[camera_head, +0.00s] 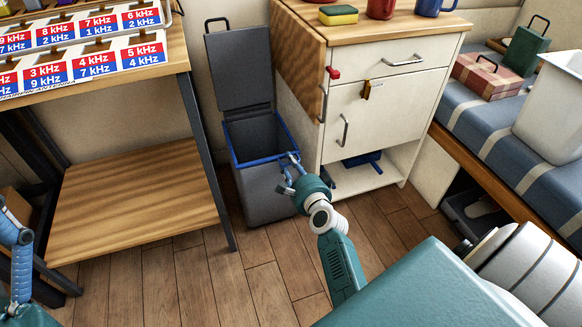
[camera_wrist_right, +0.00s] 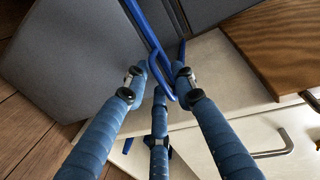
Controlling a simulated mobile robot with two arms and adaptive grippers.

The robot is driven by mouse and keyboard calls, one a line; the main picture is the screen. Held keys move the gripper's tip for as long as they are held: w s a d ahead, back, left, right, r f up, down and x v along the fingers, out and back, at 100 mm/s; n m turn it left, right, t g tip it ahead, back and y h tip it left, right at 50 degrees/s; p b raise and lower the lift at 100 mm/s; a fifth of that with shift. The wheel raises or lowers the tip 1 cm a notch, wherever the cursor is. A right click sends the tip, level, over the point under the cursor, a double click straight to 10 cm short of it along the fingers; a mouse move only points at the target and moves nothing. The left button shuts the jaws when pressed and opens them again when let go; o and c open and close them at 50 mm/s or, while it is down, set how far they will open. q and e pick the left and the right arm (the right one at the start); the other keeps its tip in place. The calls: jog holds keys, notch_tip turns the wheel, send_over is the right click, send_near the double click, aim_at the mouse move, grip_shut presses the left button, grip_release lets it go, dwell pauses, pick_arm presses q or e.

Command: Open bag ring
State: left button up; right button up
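The grey bin (camera_head: 265,195) stands on the floor with its dark lid (camera_head: 240,65) raised behind it. The blue bag ring (camera_head: 262,161) lies flat around the bin's top opening. It also shows in the right wrist view, with a narrow blue loop (camera_wrist_right: 167,82) at its near corner. My right gripper (camera_head: 287,175) is at the ring's right front corner. Its blue fingers (camera_wrist_right: 160,80) are spread around the loop, with a gap between them; whether any finger touches it is unclear. My left gripper (camera_head: 18,245) is at the left edge, partly cut off, away from the bin.
A white cabinet (camera_head: 395,107) with a drawer, door and open lower shelf stands close to the bin's right. A wooden shelf table (camera_head: 140,195) stands to the left. A bench with a striped cushion (camera_head: 480,125) is at the right. Floor is clear before the bin.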

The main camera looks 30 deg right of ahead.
grip_shut()
jog(key=shift+r+p, duration=0.2)
jog(key=shift+p, duration=0.15)
